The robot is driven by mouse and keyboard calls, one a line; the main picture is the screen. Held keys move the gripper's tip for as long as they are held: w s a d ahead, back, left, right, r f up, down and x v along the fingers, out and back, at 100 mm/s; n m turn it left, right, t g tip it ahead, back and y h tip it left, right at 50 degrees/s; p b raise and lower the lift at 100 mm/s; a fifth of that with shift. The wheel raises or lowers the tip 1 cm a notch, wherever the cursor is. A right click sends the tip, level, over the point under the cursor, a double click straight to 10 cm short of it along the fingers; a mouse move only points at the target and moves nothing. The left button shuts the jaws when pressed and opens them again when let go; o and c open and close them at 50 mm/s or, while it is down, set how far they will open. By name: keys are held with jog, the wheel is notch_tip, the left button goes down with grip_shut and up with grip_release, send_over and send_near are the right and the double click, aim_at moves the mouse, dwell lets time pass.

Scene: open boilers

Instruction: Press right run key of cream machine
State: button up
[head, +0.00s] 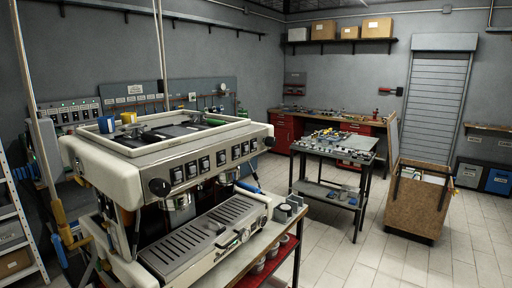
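The cream machine (110,168) is a coffee machine with cream side panels and a steel front, large in the left half of the head view. A row of several dark square keys runs along its front panel. The rightmost keys (253,144) sit close to a round black knob (269,141), and the leftmost keys (177,175) sit close to another knob (160,187). The key labels are too small to read, so I cannot tell which one is the right run key. My gripper is not in view.
A slotted drip tray (200,240) juts out below the keys. A black-framed work table (340,150) with small parts stands behind to the right. A brown bin (417,205) stands further right. The tiled floor (375,260) at front right is clear.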

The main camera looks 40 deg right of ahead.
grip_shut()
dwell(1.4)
